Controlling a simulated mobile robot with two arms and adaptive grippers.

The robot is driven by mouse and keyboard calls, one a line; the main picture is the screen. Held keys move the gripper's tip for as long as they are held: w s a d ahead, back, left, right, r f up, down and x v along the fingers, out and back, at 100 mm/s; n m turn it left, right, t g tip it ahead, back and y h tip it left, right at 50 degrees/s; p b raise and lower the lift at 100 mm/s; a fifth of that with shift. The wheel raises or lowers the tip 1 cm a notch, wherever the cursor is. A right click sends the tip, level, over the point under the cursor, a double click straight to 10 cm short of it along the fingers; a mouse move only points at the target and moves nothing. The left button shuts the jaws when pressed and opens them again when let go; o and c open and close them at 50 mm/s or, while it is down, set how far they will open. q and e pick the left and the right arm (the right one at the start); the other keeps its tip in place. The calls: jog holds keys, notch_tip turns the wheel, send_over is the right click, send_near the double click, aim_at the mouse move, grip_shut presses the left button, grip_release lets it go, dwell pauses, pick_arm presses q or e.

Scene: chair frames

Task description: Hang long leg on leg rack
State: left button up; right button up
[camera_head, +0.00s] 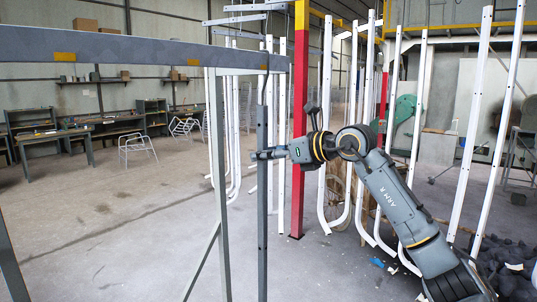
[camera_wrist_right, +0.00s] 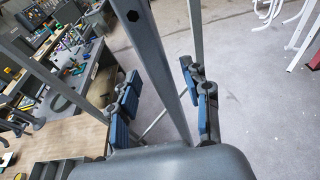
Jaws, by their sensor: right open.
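The long leg (camera_head: 262,210) is a narrow grey bar standing upright in the head view. Its bent top end meets the end of the leg rack's grey horizontal beam (camera_head: 160,50), by a yellow mark; I cannot tell how it bears there. My right gripper (camera_head: 266,154) is at the leg's upper part. In the right wrist view, the leg (camera_wrist_right: 158,55) passes between the blue-padded fingers of the right gripper (camera_wrist_right: 165,108), which are open with gaps beside it. My left gripper is not in view.
A grey rack post (camera_head: 219,200) with a slanted brace stands just left of the leg. A red and yellow column (camera_head: 300,120) and several hanging white bent tubes (camera_head: 330,130) stand behind. Workbenches (camera_head: 55,145) are far left. The floor at left is mostly clear.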

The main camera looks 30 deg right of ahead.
jog(key=b+v, duration=0.2)
jog(key=v, duration=0.6)
jog(key=shift+b, duration=0.3)
dwell(1.0)
